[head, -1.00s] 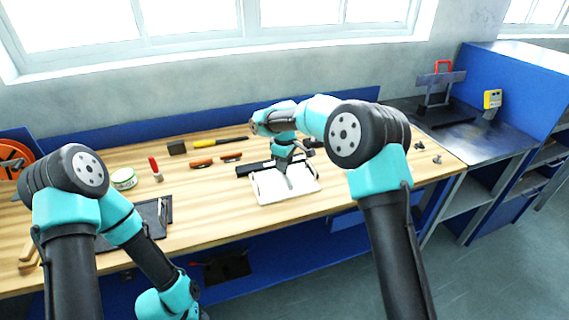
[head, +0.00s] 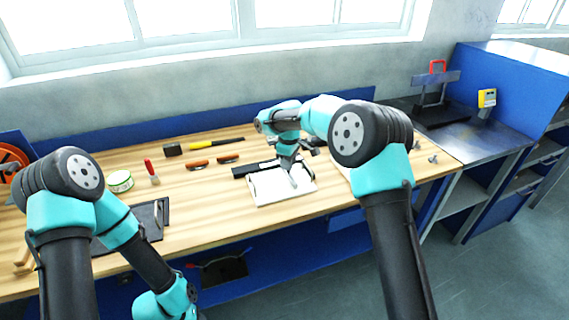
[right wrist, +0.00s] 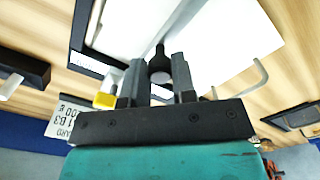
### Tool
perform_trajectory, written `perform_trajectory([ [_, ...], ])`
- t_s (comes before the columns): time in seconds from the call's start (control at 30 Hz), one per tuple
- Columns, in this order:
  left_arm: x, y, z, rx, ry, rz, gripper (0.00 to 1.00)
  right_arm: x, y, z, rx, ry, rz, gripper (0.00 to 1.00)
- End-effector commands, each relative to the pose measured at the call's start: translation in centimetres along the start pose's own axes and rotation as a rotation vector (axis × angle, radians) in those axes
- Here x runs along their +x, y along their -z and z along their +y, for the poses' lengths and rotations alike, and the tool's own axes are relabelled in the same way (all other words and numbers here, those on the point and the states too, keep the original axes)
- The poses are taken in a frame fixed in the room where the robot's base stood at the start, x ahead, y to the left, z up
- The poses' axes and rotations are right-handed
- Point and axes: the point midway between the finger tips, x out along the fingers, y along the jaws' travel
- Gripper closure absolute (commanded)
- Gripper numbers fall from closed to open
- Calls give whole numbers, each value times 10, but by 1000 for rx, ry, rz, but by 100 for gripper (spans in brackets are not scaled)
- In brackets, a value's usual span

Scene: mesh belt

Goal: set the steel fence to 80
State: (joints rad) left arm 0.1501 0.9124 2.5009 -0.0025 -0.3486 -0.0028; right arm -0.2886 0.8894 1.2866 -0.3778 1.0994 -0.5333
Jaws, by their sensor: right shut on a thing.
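A white board (head: 268,190) lies on the bench in the head view, with a black rail (head: 242,171) along its back edge. My right gripper (head: 296,172) is low over the board. In the right wrist view my right gripper (right wrist: 157,80) is shut on a black knob (right wrist: 159,63), with a finger on each side. The white board (right wrist: 225,40) fills the middle of that view, and a pale bent bar (right wrist: 256,78) shows to the right. I cannot clearly pick out the steel fence or read its scale. My left gripper is outside the picture.
Several tools lie behind the board, including a yellow-and-black hammer (head: 205,145) and orange-handled tools (head: 198,165).

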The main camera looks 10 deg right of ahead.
Motion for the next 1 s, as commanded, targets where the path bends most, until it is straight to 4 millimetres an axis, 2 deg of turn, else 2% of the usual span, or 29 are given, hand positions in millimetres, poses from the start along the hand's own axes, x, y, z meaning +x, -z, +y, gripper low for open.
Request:
perform_trajectory([
  [0.1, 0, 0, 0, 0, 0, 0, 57, 0, 0, 0, 0, -1, 0, 100],
  [0.13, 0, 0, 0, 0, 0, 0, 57, 0, 0, 0, 0, -1, 0, 72],
  [0.37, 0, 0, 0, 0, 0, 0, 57, 0, 0, 0, 0, 0, 0, 50],
  [0.77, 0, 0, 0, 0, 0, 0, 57, -6, 1, 0, -1, -1, 0, 49],
  [1.0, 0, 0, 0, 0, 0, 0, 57, -39, 1, 0, 0, -2, 3, 49],
])
